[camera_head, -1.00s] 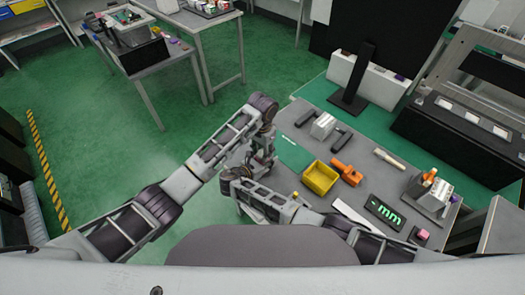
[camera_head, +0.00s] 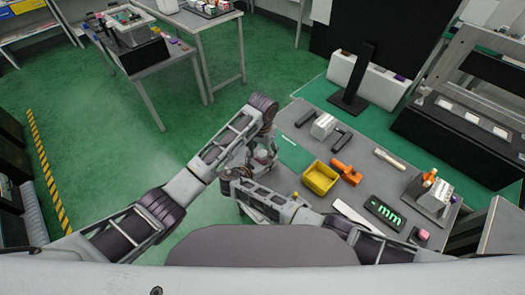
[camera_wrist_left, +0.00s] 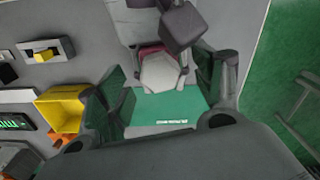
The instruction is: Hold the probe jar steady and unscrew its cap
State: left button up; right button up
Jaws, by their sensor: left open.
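In the left wrist view a pale, many-sided piece (camera_wrist_left: 162,73), which looks like the probe jar's cap, has a dark red part behind its upper edge. My left gripper (camera_wrist_left: 160,95) is open, with one dark finger on each side of this piece. I cannot tell whether the fingers touch it. In the head view my left gripper (camera_head: 262,155) is at the table's left edge, above the end of my right arm (camera_head: 240,180). My right gripper's fingers cannot be made out. The jar's body is mostly hidden by the arms and grippers.
A green mat (camera_head: 294,154) with white lettering lies below the grippers. To the right on the table are a yellow bin (camera_head: 320,178), an orange part (camera_head: 348,171), a display with green signs (camera_head: 384,212) and a pale block (camera_head: 323,125). Open floor lies left of the table.

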aim_at(263, 153)
pick_arm(q)
jog(key=shift+r, duration=0.25)
jog(key=shift+r, duration=1.3)
jog(key=shift+m, duration=1.5)
jog(key=m, duration=0.4)
jog(key=shift+s+m, duration=0.1)
jog(key=shift+m, duration=3.6)
jog(key=shift+f, duration=0.25)
jog(key=shift+f, duration=1.35)
